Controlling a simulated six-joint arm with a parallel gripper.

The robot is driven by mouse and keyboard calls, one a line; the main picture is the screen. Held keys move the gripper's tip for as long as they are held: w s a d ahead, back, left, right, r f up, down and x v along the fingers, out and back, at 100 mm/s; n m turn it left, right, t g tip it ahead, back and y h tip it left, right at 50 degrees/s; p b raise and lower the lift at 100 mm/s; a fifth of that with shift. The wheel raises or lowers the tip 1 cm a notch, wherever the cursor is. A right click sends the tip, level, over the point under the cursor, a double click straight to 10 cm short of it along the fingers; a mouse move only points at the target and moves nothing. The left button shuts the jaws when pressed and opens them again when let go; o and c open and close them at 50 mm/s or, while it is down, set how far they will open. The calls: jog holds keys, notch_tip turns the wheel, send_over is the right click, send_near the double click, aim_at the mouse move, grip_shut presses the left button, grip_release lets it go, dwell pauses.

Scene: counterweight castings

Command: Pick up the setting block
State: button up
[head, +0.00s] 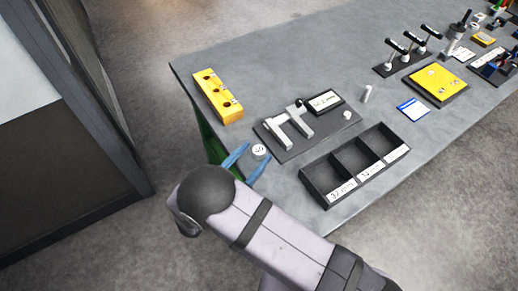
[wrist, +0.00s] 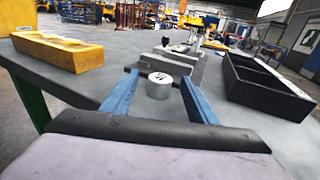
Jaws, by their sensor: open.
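A short, pale round block (head: 259,150) with a dark marking on its top stands upright on the grey bench; I take it to be the setting block. In the wrist view the block (wrist: 159,87) stands between my two blue fingers. My gripper (head: 256,153) is open around it, and the gripper also shows in the wrist view (wrist: 160,76). A gap shows between the block and each finger. The marking is too small to read surely. The block's foot is partly hard to see in the head view.
A dark plate with a grey gauge fixture (head: 294,128) lies just beyond the block. A black tray (head: 337,170) with three compartments is to the right. A yellow holed block (head: 217,96) is at the left. The bench edge is close by.

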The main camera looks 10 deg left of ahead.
aim_at(259, 150)
jog(key=shift+p+x, duration=0.5)
jog(key=shift+x, duration=1.05)
grip_shut()
jog(key=shift+r, duration=0.2)
jog(key=shift+r+b, duration=1.15)
jog(key=shift+r, duration=3.75)
